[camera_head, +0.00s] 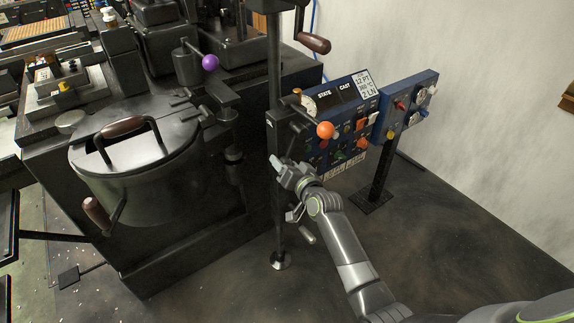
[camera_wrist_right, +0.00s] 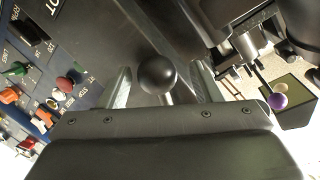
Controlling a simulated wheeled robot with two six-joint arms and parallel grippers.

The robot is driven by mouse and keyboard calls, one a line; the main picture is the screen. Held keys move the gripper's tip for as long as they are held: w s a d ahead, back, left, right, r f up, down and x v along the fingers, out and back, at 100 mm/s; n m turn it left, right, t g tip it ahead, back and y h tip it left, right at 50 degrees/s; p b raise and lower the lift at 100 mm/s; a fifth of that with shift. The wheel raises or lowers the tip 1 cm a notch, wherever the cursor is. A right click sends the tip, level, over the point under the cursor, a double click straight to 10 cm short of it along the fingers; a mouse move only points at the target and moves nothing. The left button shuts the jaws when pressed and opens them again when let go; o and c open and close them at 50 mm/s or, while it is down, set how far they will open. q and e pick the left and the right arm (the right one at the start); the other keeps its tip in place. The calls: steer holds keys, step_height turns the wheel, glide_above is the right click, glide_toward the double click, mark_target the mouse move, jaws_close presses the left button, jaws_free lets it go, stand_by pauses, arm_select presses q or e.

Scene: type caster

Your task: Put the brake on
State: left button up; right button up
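My right gripper (camera_head: 283,167) is beside the machine's dark vertical post (camera_head: 276,90), below the orange ball lever (camera_head: 325,130). In the right wrist view its two fingers stand apart, and a dark ball knob (camera_wrist_right: 157,74) shows between them. I see no finger clearly touching the knob, and its stem is mostly hidden by the gripper body. No label marks which control is the brake. A purple ball lever (camera_head: 210,62) is on the machine; it also shows in the right wrist view (camera_wrist_right: 279,101). My left gripper is not in view.
The blue control panel (camera_head: 348,88) with buttons and switches stands just right of the post, with a second panel (camera_head: 407,105) beyond. A lidded pot (camera_head: 137,168) with brown handles is at left. A brown handle (camera_head: 313,43) juts out above. The floor at lower right is open.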

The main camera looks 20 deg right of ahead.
steer(key=shift+d, duration=0.1)
steer(key=shift+s, duration=0.1)
steer(key=v, duration=1.7)
steer(key=shift+s+f, duration=0.1)
